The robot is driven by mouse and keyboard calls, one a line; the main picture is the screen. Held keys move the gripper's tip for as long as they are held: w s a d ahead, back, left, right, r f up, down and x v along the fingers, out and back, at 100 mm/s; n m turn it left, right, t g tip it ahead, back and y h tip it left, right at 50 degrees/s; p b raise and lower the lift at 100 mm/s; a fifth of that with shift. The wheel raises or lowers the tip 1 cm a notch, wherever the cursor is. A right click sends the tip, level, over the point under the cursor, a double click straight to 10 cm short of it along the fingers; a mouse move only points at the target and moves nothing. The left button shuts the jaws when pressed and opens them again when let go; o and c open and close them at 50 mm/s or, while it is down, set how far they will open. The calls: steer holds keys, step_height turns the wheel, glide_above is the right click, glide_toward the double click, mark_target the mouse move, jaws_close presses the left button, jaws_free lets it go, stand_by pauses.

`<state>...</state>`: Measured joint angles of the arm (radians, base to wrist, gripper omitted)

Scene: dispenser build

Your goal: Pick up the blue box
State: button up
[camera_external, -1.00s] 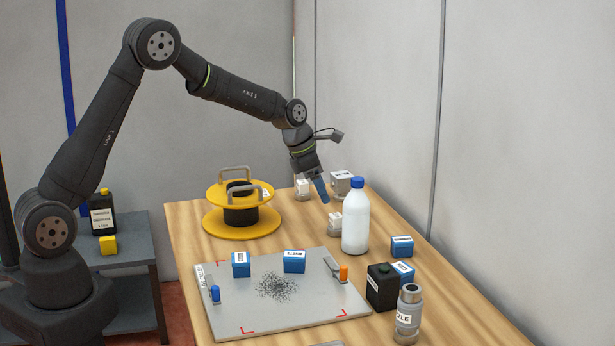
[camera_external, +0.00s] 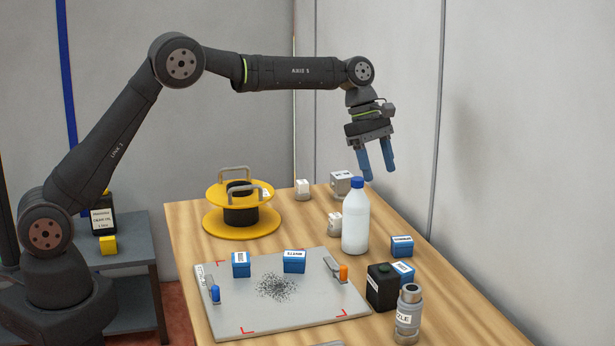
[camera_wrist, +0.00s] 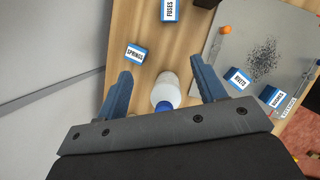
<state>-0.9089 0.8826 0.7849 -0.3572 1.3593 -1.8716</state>
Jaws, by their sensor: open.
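Several blue boxes with white labels are in view. Two stand on the grey plate: a left one (camera_external: 241,264) and a right one (camera_external: 294,261). A third (camera_external: 402,246) stands alone near the table's right edge, labelled SPRINGS in the wrist view (camera_wrist: 135,53). A fourth (camera_external: 402,273), labelled FUSES in the wrist view (camera_wrist: 170,10), is partly hidden behind a black container. My gripper (camera_external: 379,174) has blue fingers and is open and empty. It points down, high above the table near the white bottle, apart from every box.
The white bottle (camera_external: 355,222) with a blue cap stands below my gripper; the wrist view shows it between the fingers (camera_wrist: 166,92). The black container (camera_external: 381,290) and a grey cylinder (camera_external: 408,315) stand at front right. A yellow spool (camera_external: 241,222) stands at the back left.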

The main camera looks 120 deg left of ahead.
steer(key=w+d+m+h, duration=0.1)
steer(key=w+d+m, duration=0.2)
steer(key=w, duration=0.1)
glide_above(401, 266)
steer(key=s, duration=0.1)
steer(key=f, duration=1.5)
steer(key=shift+s+a+f, duration=0.1)
steer(key=shift+a+f, duration=0.1)
steer(key=shift+f, duration=0.1)
steer(key=shift+s+a+x, duration=0.1)
steer(key=shift+s+x, duration=0.05)
steer(key=shift+x, duration=1.3)
steer(key=shift+s+a+x, duration=0.1)
steer(key=shift+x, duration=1.4)
steer(key=shift+f, duration=0.15)
steer(key=shift+c, duration=0.2)
steer(key=c, duration=1.1)
